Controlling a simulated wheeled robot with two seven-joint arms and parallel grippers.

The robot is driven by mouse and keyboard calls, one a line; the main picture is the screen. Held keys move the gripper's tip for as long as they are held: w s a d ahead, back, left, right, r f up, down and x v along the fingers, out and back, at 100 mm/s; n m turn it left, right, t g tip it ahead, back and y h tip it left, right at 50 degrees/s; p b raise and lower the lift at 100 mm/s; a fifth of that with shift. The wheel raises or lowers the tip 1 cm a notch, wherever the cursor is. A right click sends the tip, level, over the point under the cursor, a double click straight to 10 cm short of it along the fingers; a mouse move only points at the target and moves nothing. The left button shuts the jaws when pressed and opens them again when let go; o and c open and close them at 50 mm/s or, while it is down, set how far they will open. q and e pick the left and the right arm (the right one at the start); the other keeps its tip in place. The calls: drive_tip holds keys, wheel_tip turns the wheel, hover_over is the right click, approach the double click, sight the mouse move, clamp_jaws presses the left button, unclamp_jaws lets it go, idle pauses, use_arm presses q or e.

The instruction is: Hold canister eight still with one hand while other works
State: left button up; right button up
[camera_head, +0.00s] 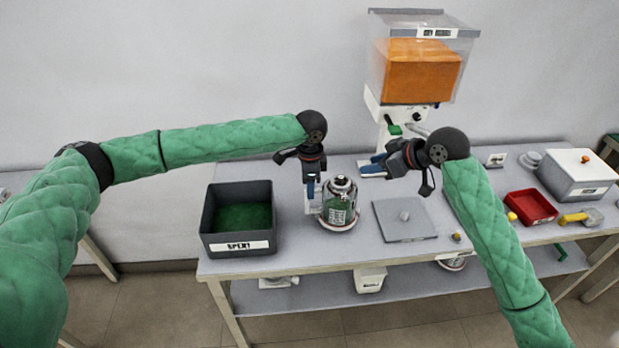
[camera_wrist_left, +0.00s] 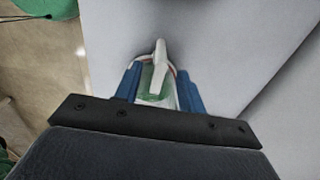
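A green canister (camera_head: 341,205) with a pale label and metal top stands upright on a round pale base on the table; its number is not legible. A white handle (camera_head: 313,202) sticks out on its left. My left gripper (camera_head: 311,188) points down at this handle. In the left wrist view its blue fingers (camera_wrist_left: 160,90) are apart, with the white handle (camera_wrist_left: 159,68) between them; clear space shows beside the handle. My right gripper (camera_head: 376,160) is beside the foot of the dispenser, right of and behind the canister. Its finger opening is not clear.
A dark bin (camera_head: 238,246) labelled SPENT stands left. A dispenser with an orange-filled hopper (camera_head: 420,72) stands at the back. A grey plate with a knob (camera_head: 405,228) lies right of the canister. A red tray (camera_head: 532,206) and white box (camera_head: 578,176) are further right.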

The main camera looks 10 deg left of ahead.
use_arm(q)
hover_over(310, 210)
drive_tip(key=shift+s+f, duration=0.1)
drive_tip(key=shift+f, duration=2.25)
drive_tip(key=shift+c, duration=0.2)
